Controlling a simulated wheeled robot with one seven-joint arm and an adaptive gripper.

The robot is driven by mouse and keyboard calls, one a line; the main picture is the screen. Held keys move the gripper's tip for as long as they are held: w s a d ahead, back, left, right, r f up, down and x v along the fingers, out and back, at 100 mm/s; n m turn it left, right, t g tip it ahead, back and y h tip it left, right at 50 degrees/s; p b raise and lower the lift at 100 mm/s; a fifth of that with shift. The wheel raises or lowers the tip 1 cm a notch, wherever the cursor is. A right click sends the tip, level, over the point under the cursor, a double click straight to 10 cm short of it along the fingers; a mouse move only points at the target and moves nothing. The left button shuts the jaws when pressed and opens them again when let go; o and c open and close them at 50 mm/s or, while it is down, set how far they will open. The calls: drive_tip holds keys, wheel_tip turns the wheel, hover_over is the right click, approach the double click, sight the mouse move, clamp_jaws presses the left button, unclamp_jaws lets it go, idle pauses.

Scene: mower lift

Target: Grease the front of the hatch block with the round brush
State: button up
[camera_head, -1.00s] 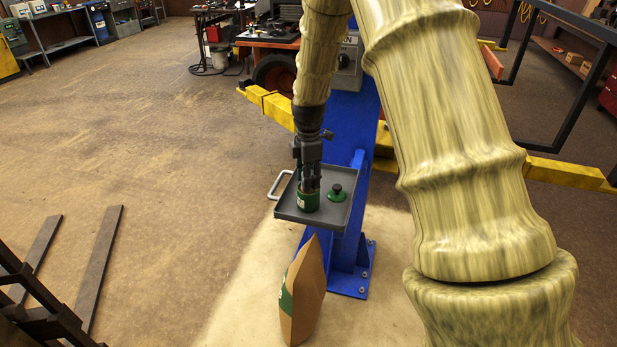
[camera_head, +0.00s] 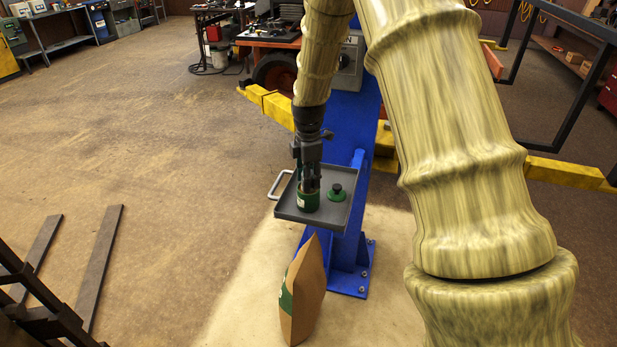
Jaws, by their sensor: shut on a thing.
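My gripper (camera_head: 309,178) points down over the grey tray on the blue lift post. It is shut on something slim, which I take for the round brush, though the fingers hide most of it. A green can (camera_head: 308,199) stands upright on the tray directly under the fingertips, and the held thing seems to reach into its open top. A green lid with a dark knob (camera_head: 337,194) lies on the tray to the right of the can. I cannot make out the hatch block in this view.
The grey tray (camera_head: 325,214) has a pale handle (camera_head: 279,185) at its left. The blue post (camera_head: 347,135) rises behind it, with yellow lift arms (camera_head: 272,106) beyond. A brown paper bag (camera_head: 305,290) stands on the floor below. The floor at left is mostly open.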

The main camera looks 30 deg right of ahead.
drive_tip(key=shift+r+p, duration=2.65)
drive_tip(key=shift+r, duration=0.8)
